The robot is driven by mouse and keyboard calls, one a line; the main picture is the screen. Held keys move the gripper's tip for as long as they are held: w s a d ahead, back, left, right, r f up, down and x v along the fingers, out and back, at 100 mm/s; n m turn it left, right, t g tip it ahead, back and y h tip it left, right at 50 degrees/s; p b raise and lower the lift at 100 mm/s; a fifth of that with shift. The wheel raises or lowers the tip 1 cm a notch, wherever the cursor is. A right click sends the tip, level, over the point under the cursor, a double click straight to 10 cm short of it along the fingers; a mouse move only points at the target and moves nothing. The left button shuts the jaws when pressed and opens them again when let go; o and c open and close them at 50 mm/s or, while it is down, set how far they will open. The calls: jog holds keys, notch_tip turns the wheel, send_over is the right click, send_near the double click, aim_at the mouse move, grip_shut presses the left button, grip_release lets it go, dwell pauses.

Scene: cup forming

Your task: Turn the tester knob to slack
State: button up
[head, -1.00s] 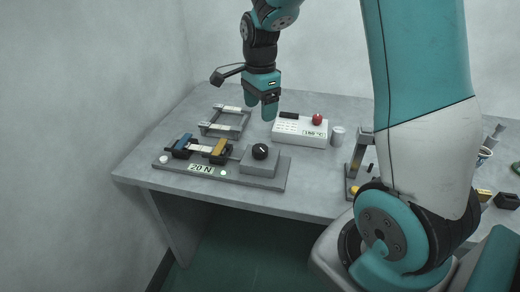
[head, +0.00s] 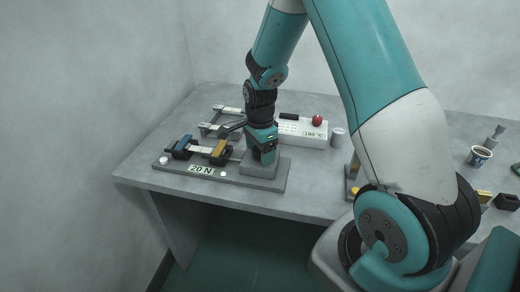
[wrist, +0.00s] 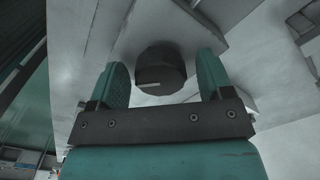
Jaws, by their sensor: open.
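The tester knob (wrist: 160,72) is a dark round knob with a light pointer line. In the wrist view it sits between the two fingers of my open gripper (wrist: 162,80), with a gap showing on each side. In the head view my gripper (head: 263,158) is low over the grey knob block (head: 281,167) and hides the knob. The tester (head: 235,181) is a flat grey base with a blue clamp (head: 183,146) and a yellow clamp (head: 220,151), with a pale strip (head: 201,150) between them. Its label (head: 201,169) reads 20 N.
A grey frame (head: 207,128) stands behind the tester. A white box (head: 303,132) with a display and a red button (head: 317,119) is behind my gripper, beside a small pale cylinder (head: 338,137). A cup (head: 479,156) stands at the right. The table's front left is clear.

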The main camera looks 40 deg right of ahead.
jog(key=c, duration=0.9)
